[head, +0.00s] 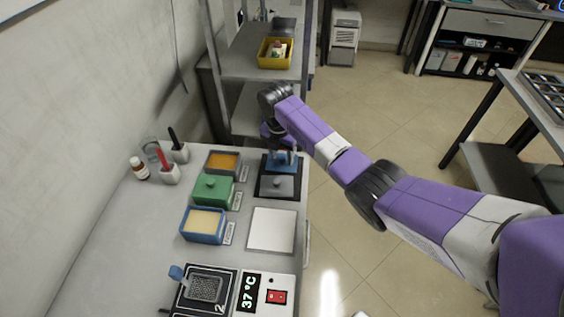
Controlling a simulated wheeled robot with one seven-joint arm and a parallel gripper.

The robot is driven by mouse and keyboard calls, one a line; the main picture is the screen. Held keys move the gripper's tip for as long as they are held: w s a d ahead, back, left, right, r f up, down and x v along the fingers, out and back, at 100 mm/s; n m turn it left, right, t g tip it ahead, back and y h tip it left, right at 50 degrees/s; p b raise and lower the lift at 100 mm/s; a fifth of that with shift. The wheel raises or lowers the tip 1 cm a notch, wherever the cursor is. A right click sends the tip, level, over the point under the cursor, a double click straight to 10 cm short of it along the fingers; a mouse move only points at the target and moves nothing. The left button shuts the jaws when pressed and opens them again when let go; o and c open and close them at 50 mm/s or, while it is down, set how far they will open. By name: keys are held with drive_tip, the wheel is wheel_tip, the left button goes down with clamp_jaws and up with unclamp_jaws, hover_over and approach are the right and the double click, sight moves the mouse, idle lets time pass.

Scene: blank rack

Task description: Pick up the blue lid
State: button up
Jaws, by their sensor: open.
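A blue piece (283,163), which looks like the blue lid, is on the back part of a dark square stand (262,190) at the bench's right edge. My gripper (281,152) reaches down from above at this blue piece, and its fingers are small and partly hidden. The gripper is open. I cannot tell whether its fingers touch the lid or stand around its knob. A grey lid with a knob (279,187) lies on the stand just in front of the blue piece. A blue-rimmed box (203,239) with cream contents stands open to the front left.
A green lidded box (211,190) and an open box with orange contents (223,162) stand left of the stand. A white square plate (271,230) is in front. Cups with pens (170,171), a bottle (139,168) and shelves (246,62) are farther back.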

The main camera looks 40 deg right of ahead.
clamp_jaws()
drive_tip(key=shift+r, duration=0.15)
